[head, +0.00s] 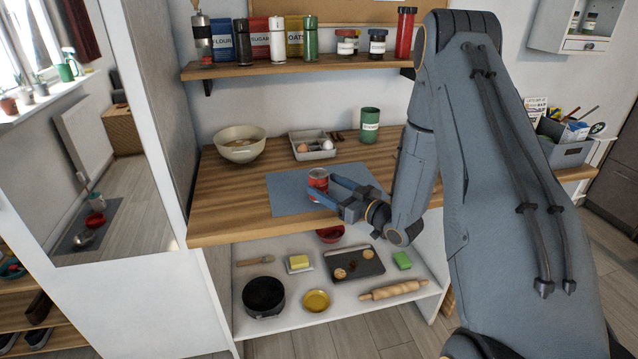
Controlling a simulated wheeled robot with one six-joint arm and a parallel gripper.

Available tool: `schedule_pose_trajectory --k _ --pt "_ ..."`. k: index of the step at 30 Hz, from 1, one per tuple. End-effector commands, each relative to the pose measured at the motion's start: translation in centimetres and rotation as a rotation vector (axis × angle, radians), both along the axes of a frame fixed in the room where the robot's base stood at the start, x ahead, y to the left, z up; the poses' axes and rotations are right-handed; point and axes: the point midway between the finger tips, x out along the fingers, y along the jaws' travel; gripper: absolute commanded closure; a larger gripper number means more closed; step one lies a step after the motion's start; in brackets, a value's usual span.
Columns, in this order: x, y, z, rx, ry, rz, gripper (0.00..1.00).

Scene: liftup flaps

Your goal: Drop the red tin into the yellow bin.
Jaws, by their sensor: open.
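The red tin (318,180) stands upright on the blue-grey mat (290,198) on the wooden worktop. It has a pale label band. My gripper (322,186) is open and low over the mat, reaching in from the right. Its two fingers point at the tin, with the tips at or around its near right side. I cannot tell whether they touch it. Part of the tin's lower side is hidden by the near finger. I see no clear yellow bin; a small round yellow dish (316,301) sits on the lower shelf.
A beige bowl (240,145), an egg tray (312,146) and a green canister (370,125) stand behind the mat. A shelf (300,65) of jars and packets hangs above. The lower shelf holds a black pot (264,297), a baking tray (355,264) and a rolling pin (394,290).

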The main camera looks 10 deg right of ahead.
Motion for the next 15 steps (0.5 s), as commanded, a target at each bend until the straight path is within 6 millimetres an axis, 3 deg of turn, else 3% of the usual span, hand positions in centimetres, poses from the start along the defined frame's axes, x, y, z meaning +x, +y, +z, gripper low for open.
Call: schedule_pose_trajectory --k 7,15 --pt "2.8 1.5 0.2 -0.001 -0.001 0.0 0.33" --pt "3.2 1.7 0.0 -0.001 0.001 -0.002 0.33"
